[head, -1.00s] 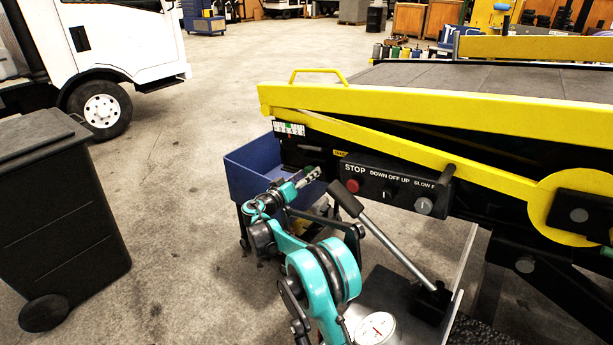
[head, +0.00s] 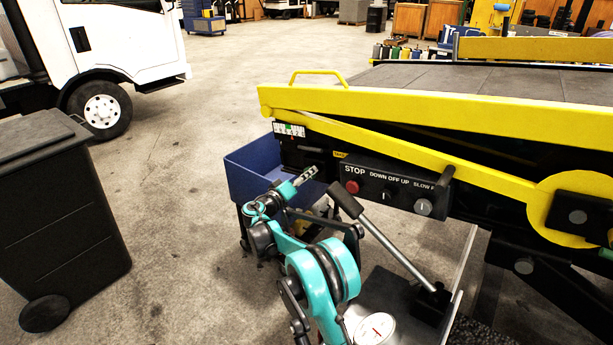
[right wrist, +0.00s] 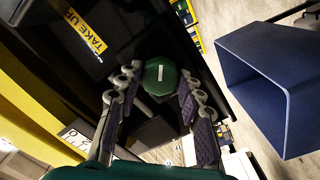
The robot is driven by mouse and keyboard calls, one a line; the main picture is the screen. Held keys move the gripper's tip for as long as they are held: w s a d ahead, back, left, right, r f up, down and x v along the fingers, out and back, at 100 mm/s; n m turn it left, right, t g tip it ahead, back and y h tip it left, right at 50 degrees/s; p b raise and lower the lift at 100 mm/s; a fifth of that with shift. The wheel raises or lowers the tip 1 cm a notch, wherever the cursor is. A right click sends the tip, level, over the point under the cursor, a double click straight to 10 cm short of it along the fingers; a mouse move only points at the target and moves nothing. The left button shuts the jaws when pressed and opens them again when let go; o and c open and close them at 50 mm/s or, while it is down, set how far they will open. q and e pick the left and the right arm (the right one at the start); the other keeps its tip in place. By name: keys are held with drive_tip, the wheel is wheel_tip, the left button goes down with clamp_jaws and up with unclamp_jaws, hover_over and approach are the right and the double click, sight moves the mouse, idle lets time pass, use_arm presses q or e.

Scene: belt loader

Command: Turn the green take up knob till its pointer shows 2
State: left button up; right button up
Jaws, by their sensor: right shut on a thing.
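The green take up knob (right wrist: 159,76) shows in the right wrist view, with a short white pointer line near upright in that picture. No numbers can be read around it. A yellow TAKE UP label (right wrist: 82,31) is on the black panel beside it. My right gripper (right wrist: 160,88) has its fingers on both sides of the knob and is shut on it. In the head view the right gripper (head: 306,177) is at the black end of the loader, where the knob is hidden. My left gripper is not in view.
A blue bin (head: 245,172) stands just beside the gripper, also in the right wrist view (right wrist: 262,82). The control panel (head: 390,190) with a red stop button and a grey lever (head: 385,235) are to the right. A black wheeled bin (head: 60,215) is at left.

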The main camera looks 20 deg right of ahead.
drive_tip(key=n, duration=1.3)
drive_tip(key=shift+n+p, duration=0.3)
drive_tip(key=shift+p, duration=0.1)
drive_tip(key=o, duration=1.2)
drive_tip(key=shift+c, duration=0.2)
drive_tip(key=v, duration=1.2)
